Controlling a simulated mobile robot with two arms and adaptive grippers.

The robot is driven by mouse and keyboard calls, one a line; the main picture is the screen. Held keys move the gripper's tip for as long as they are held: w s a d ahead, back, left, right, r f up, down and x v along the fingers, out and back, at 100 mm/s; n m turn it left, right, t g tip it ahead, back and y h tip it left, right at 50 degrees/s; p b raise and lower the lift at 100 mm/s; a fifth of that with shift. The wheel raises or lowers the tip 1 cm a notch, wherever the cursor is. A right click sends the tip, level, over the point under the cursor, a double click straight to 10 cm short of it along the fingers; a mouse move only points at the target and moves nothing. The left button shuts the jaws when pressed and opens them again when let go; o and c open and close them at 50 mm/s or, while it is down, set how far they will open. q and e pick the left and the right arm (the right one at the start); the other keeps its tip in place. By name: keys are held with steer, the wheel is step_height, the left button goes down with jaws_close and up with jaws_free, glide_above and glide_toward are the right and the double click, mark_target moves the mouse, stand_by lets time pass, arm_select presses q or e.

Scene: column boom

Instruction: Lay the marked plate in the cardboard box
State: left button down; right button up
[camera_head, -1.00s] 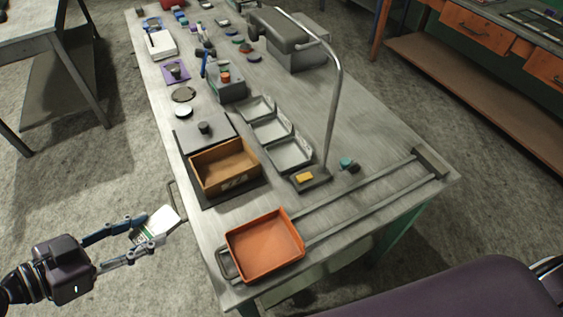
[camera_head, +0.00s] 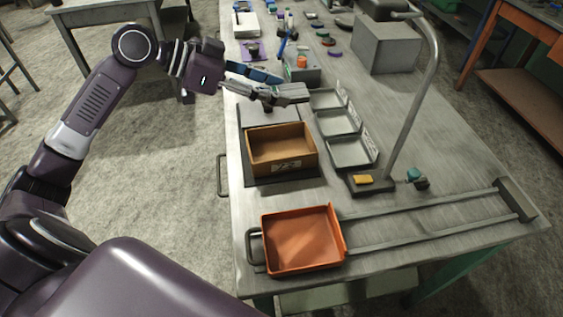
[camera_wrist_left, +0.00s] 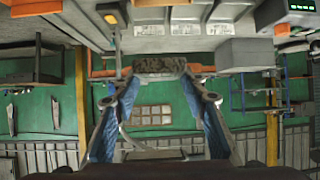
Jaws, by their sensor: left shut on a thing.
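My left gripper (camera_head: 272,88) is above the worktable, behind and above the cardboard box (camera_head: 260,169) in the head view. It is shut on the marked plate (camera_head: 292,93), which shows as a thin grey piece nearly edge-on at the fingertips. In the left wrist view, the plate (camera_wrist_left: 160,66) is a dark speckled strip between the blue-padded fingers of the gripper (camera_wrist_left: 158,80). Its marking cannot be made out. The open brown box stands on a dark mat and looks empty, with a label on its front wall. My right gripper is not in view.
An orange tray (camera_head: 301,240) sits at the table's near end. Several grey bins (camera_head: 351,153) stand right of the box. A curved lamp-like pole (camera_head: 412,110) rises beside them.

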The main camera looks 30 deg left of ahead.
arm_select(q)
steer(key=shift+w+a+r, duration=0.3)
steer(key=shift+a+r, duration=0.2)
steer(key=shift+r, duration=0.05)
glide_above(272, 156)
step_height(272, 156, down, 15)
steer(key=shift+w+a+f, duration=0.1)
steer(key=shift+w, duration=0.05)
step_height(272, 156, down, 4)
steer(key=shift+f, duration=0.25)
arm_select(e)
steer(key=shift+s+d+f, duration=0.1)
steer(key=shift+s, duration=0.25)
arm_select(q)
steer(key=shift+s, duration=0.2)
